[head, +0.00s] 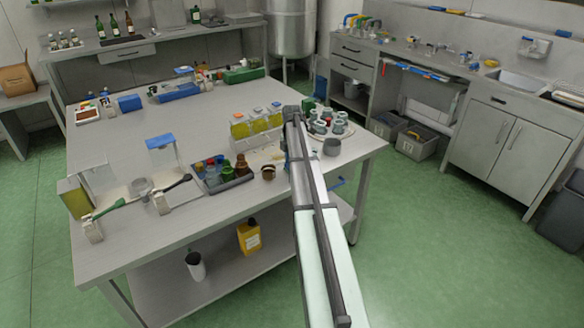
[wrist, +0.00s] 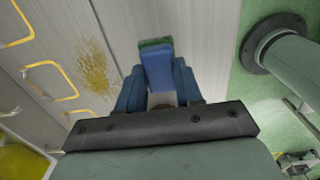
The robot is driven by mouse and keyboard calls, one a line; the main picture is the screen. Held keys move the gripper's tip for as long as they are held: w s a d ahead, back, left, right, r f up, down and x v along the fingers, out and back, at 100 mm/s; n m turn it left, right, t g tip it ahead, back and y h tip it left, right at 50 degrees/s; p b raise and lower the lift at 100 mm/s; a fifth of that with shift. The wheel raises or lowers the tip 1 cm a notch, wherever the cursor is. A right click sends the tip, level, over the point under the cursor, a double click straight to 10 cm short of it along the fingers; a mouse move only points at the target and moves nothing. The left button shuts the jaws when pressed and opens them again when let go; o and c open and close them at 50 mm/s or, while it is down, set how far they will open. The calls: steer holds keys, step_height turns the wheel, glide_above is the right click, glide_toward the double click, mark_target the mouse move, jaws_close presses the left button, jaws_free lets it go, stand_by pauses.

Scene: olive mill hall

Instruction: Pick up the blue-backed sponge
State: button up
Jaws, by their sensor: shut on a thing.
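In the wrist view my gripper (wrist: 158,80) has its blue fingers closed on the sides of the blue-backed sponge (wrist: 157,64). The sponge stands out past the fingertips, its blue face toward the camera and a green layer showing at its far edge. The steel table top lies beyond it; I cannot tell how far the sponge is above it. In the head view my arm reaches over the table's right part and hides most of the gripper and the sponge.
On the steel table (head: 150,110), jars of yellow liquid (head: 241,130) stand left of my arm. A tray of small bottles (head: 222,176) and a brown cup (head: 268,172) are nearer. A yellow-brown stain (wrist: 94,68) marks the table.

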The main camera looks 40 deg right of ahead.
steer(key=shift+r, duration=0.1)
step_height(320, 180, up, 10)
steer(key=shift+f, duration=0.1)
stand_by(0.5)
